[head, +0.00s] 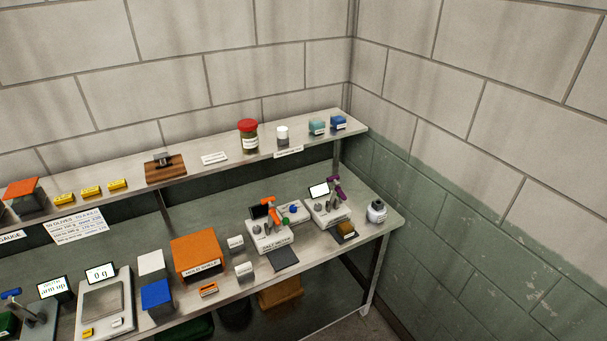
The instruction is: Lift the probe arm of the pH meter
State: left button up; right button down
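Two small white bench meters stand on the right part of the metal bench. The nearer one (270,236) has a dark screen, an orange probe arm (269,202) and a front label that seems to read "SALT METER". The one behind it to the right (328,213) has a lit white screen (319,191) and a purple probe arm (337,186). Its label is too small to read, so I cannot confirm which is the pH meter. Neither of my grippers is in view.
A white bottle (376,211) stands right of the purple-armed meter. A dark pad (283,259) and a small brown-topped block (345,230) lie in front of the meters. An orange box (198,256) and scale (104,303) stand left. A shelf (210,173) runs above the bench's back.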

aim_at(336, 190)
jog(key=u, duration=0.45)
jog(key=i, duration=1.5)
jog(key=z, duration=0.4)
